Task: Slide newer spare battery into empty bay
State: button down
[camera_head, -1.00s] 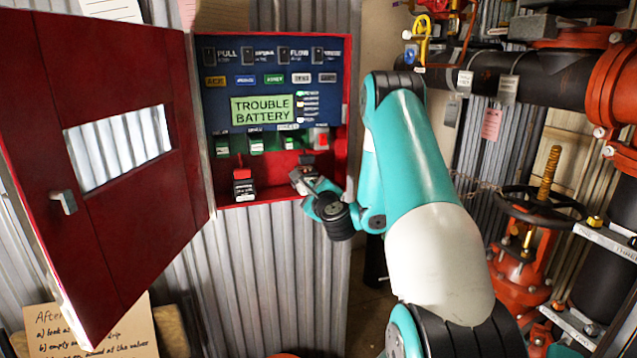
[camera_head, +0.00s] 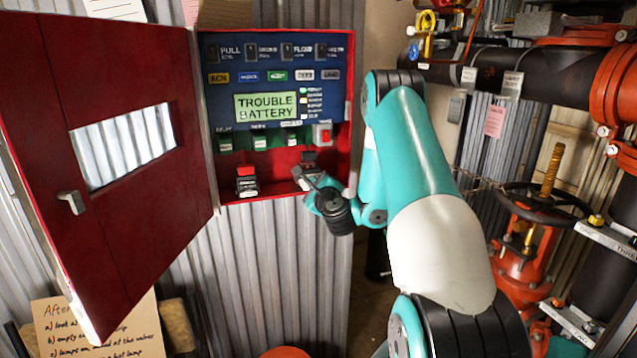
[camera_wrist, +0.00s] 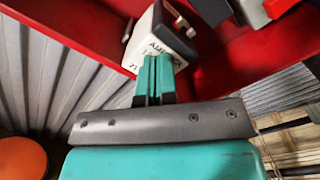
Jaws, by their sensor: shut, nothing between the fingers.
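In the head view, a dark battery with a red top (camera_head: 246,181) stands at the left of the red cabinet's lower shelf. In the wrist view, a white-faced battery (camera_wrist: 154,38) with dated lettering and small terminals lies tilted just beyond my fingertips. My gripper (camera_wrist: 155,78) is shut and empty, its teal fingers together at or very near that battery's lower edge; contact is unclear. Which battery is newer, and the empty bay, I cannot tell.
The red cabinet door (camera_head: 125,150) stands open on the left. The display (camera_head: 265,106) reads TROUBLE BATTERY. A red switch (camera_head: 322,133) sits above the shelf's right end. Pipes and a valve wheel (camera_head: 540,205) fill the right side.

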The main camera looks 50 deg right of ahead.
jog(key=shift+w+d+p, duration=0.3)
jog(key=shift+w+p, duration=0.25)
jog(key=shift+p, duration=0.45)
